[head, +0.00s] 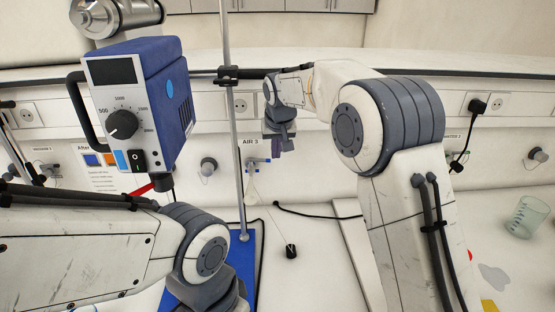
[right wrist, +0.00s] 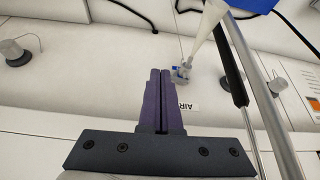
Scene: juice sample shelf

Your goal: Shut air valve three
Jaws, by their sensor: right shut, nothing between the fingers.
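The air valve (head: 252,164) is a small fitting on the back wall just under the label "AIR 3" (head: 251,142), with a pale hose hanging from it. My right gripper (head: 286,148) is in front of the wall, right of the valve. In the right wrist view its fingers (right wrist: 160,72) are together and empty. Whether they touch the valve I cannot tell. My left gripper is out of the picture.
A blue stirrer motor (head: 140,95) hangs on a metal stand rod (head: 233,120) left of the valve. Round wall knobs (head: 208,166) (head: 538,155) flank the area. A clear beaker (head: 527,217) stands at the right. A black cable runs along the bench.

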